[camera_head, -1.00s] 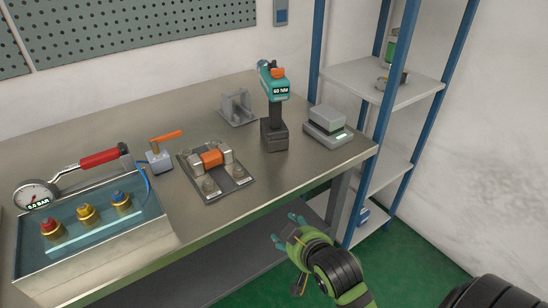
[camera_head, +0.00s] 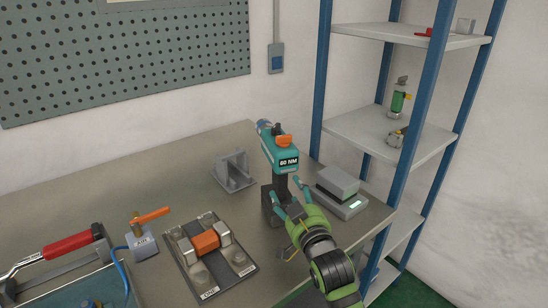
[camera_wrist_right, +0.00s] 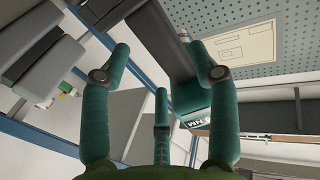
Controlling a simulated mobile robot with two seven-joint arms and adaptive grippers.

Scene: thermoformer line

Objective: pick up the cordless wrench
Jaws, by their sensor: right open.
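The cordless wrench (camera_head: 281,151) stands upright on its dark battery base on the bench, with a teal body, orange top piece and "60 NM" label. My right gripper (camera_head: 287,190) is open at the front of the wrench's handle, its teal fingertips reaching to either side of the handle. In the right wrist view, the open fingers (camera_wrist_right: 160,55) spread wide, and the wrench's dark handle (camera_wrist_right: 172,48) shows between them. The labelled body (camera_wrist_right: 197,119) is partly hidden by a finger. I cannot tell whether the fingers touch it. My left gripper is out of view.
A grey boxy device (camera_head: 341,187) stands close on the right of my right gripper. A grey bracket (camera_head: 235,172) and a fixture plate with an orange clamp (camera_head: 207,241) lie to the left. Blue-post shelving (camera_head: 437,135) stands beyond the bench's right end.

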